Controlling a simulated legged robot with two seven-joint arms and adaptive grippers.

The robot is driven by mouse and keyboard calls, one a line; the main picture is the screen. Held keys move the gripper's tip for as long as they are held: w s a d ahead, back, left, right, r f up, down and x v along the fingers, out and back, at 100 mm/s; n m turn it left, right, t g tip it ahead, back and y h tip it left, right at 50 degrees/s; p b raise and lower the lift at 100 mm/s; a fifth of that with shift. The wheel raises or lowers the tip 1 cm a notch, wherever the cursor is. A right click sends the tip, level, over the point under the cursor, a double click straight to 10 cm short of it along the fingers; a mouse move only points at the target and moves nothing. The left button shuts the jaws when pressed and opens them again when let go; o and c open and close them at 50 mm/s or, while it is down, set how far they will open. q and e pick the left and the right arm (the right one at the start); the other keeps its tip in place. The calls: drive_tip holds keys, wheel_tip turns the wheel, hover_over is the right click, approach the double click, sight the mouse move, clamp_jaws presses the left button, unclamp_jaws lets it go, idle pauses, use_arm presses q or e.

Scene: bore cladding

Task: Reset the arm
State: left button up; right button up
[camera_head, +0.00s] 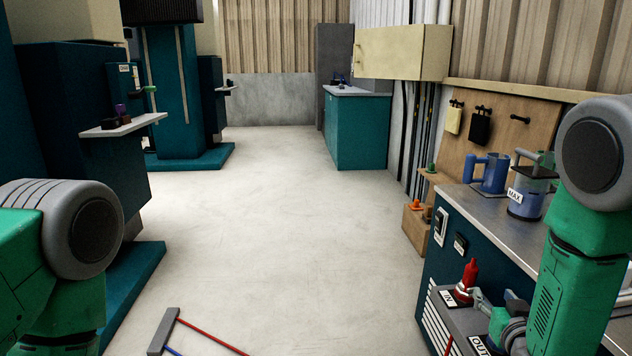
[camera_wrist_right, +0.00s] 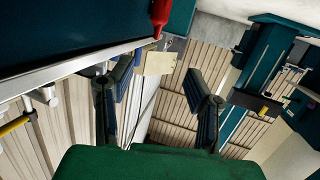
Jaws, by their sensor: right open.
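My right arm (camera_head: 570,260) is green and comes down at the right of the head view. Its gripper (camera_head: 498,302) is low beside the teal bench, near the shelf with the "IN" and "OUT" labels. In the right wrist view the two dark fingers of the right gripper (camera_wrist_right: 161,80) stand wide apart. Nothing is between them. A red-tipped bottle (camera_head: 467,280) stands on the shelf near the "IN" label, just left of the gripper. Its red part also shows in the wrist view (camera_wrist_right: 160,14). My left arm (camera_head: 70,250) shows at the left, but its gripper is out of view.
The bench's metal top (camera_head: 462,201) holds a blue mug (camera_head: 488,174) and a jug marked "MAX" (camera_head: 527,197). A teal cabinet (camera_head: 358,130) stands at the back. Machines (camera_head: 80,130) line the left. The middle floor (camera_head: 260,220) is clear.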

drive_tip(key=s+a+f+n+g+y, duration=0.1)
drive_tip(key=s+a+f+g, duration=0.1)
drive_tip(key=s+f+g, duration=0.35)
drive_tip(key=s+a+f+g, duration=0.2)
drive_tip(key=s+f, duration=0.5)
drive_tip(key=s, duration=0.4)
drive_tip(key=s+a+f+n+g+y, duration=0.1)
drive_tip(key=s+a+f+g, duration=0.15)
drive_tip(key=s+f, duration=0.45)
drive_tip(key=s+a+g+y+p, duration=0.15)
drive_tip(key=s+g, duration=0.35)
drive_tip(key=s, duration=1)
wheel_tip(320, 180, up, 12)
drive_tip(key=p, duration=1.1)
drive_tip(key=shift+w+a+n, duration=0.2)
drive_tip(key=shift+w+n, duration=0.05)
drive_tip(key=shift+n, duration=0.05)
drive_tip(key=shift+f+h, duration=0.2)
drive_tip(key=shift+h, duration=0.05)
